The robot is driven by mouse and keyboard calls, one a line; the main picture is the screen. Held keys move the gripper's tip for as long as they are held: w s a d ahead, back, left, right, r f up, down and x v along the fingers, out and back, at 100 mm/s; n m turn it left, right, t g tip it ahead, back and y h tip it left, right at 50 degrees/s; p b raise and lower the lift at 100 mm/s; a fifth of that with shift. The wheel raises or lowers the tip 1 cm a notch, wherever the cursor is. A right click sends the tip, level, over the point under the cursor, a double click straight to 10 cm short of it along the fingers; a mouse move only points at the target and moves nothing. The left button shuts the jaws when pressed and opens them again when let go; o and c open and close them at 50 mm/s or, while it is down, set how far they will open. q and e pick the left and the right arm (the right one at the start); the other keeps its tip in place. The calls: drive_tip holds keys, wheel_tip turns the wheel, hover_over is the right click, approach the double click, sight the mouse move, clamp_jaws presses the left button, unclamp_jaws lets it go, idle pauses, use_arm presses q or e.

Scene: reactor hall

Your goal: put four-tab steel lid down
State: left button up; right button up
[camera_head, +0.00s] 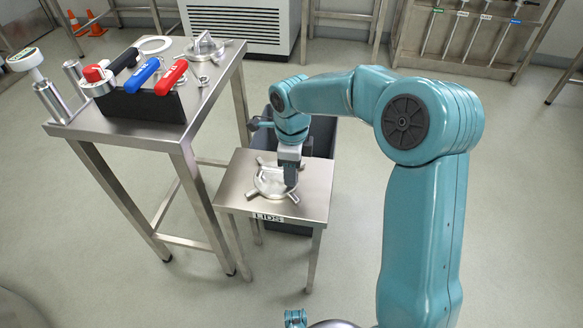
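The four-tab steel lid (268,184) is a round, shiny disc with tabs at its rim. It is at the top of the small steel table (234,189), which has a "LIDS" label on its front edge. My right gripper (290,184) points down at the lid's right part and overlaps it in the picture. Its dark fingers hide part of the lid. I cannot tell whether they are shut on the lid, or whether the lid rests fully on the tabletop. My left gripper is not in view.
A taller steel table (214,102) stands at the left. A dark bin (322,136) stands behind the small table. Floor at left front is clear.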

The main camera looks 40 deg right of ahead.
wheel_tip(320, 180, up, 12)
drive_tip(key=p, duration=0.4)
drive_tip(key=shift+r+p, duration=0.15)
drive_tip(key=shift+p, duration=0.25)
drive_tip(key=shift+w+d, duration=0.1)
